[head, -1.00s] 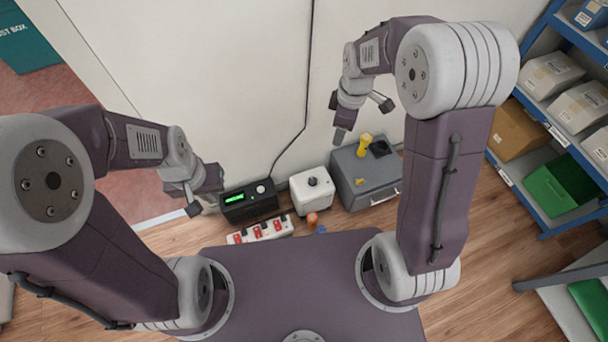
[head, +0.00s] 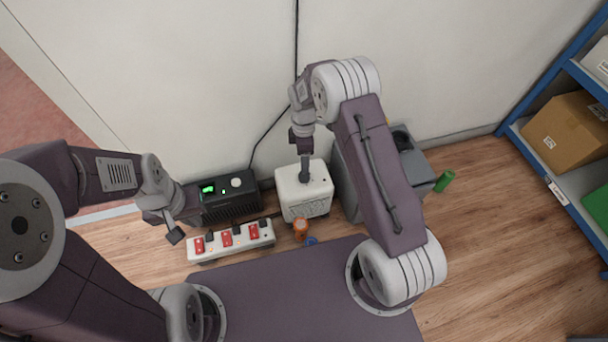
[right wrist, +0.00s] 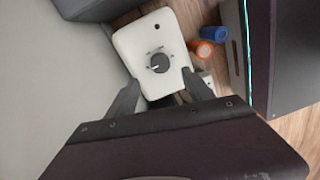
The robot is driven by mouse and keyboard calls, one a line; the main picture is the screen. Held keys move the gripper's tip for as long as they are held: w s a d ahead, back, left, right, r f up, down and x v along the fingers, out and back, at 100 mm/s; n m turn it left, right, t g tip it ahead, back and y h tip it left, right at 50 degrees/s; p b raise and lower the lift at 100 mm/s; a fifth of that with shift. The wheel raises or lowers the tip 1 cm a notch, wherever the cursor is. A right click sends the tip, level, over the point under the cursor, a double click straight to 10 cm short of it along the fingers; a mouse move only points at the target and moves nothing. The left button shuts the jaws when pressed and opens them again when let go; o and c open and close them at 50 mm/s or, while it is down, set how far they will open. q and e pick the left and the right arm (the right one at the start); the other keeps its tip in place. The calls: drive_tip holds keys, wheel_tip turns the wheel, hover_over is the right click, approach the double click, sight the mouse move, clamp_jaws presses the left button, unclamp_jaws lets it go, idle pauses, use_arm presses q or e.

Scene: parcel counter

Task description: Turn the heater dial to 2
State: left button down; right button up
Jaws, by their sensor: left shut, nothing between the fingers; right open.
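The heater is a white box (head: 304,193) against the wall in the head view; my right gripper (head: 304,172) is above its top and hides the dial there. In the right wrist view, the round dark dial (right wrist: 160,63) sits on the heater's white top (right wrist: 133,42), with small marks around it and a pale pointer line. My right gripper (right wrist: 162,92) is open, its fingertips spread near the heater's edge with the dial ahead between them. I cannot read the dial's numbers. My left gripper (head: 178,222) is shut and empty, left of the black box.
A black box with a green display (head: 232,200) and a power strip with red switches (head: 232,240) stand left of the heater. An orange item (head: 300,227) and a blue item (head: 311,241) lie in front. A grey box (head: 415,165) and green cylinder (head: 444,181) are right.

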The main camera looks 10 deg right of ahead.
sight(304, 175)
drive_tip(key=f+b, duration=0.2)
drive_tip(key=f, duration=0.1)
drive_tip(key=f+b, duration=0.2)
drive_tip(key=f, duration=0.1)
drive_tip(key=f+b, duration=0.2)
drive_tip(key=f, duration=0.1)
drive_tip(key=shift+s, duration=0.25)
drive_tip(key=shift+r, duration=0.2)
clamp_jaws()
